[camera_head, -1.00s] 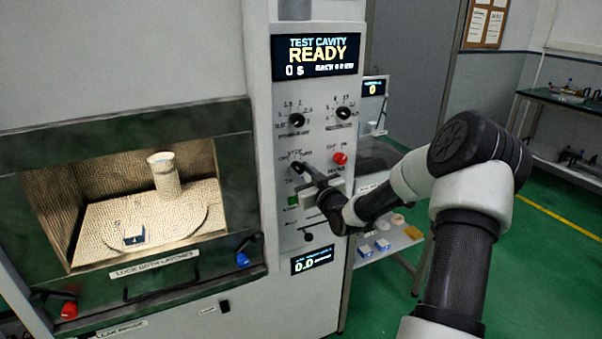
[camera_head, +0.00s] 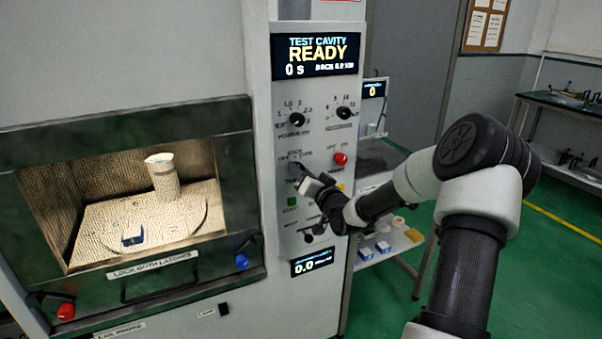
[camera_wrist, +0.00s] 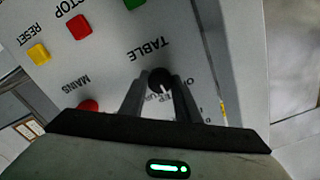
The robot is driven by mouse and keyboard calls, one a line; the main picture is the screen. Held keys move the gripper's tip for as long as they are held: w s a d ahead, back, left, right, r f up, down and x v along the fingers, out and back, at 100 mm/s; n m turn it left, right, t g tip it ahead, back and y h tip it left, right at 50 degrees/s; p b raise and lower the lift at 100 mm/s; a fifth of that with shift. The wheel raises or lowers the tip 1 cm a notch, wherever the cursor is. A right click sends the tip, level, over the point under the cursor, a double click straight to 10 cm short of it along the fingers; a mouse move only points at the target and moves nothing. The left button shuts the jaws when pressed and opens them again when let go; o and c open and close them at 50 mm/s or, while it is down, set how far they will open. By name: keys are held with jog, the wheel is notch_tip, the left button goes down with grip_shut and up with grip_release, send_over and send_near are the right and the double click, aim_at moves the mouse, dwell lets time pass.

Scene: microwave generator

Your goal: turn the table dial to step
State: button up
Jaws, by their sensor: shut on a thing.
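The table dial (camera_wrist: 159,78) is a small round black knob with a white pointer line, under the word TABLE in the upside-down wrist view. My gripper (camera_wrist: 160,88) has a finger on each side of it and is shut on it. The pointer slants down and right in that view. The position labels around the dial are partly hidden by the fingers, so I cannot tell which one it points at. In the head view, the dial (camera_head: 296,168) shows at the panel's left, with my gripper (camera_head: 303,180) against it.
The red mains knob (camera_head: 340,159) sits right of the dial. Two more black dials (camera_head: 297,119) (camera_head: 344,113) are above. The wrist view shows a red stop button (camera_wrist: 79,27) and a yellow reset button (camera_wrist: 39,54). The display (camera_head: 316,56) reads READY.

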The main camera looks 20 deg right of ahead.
jog(key=shift+m, duration=0.3)
jog(key=o, duration=1)
jog(key=shift+o, duration=0.2)
jog(key=shift+s, duration=0.1)
jog(key=s, duration=1.7)
jog(key=shift+s+d, duration=0.15)
jog(key=shift+d, duration=0.15)
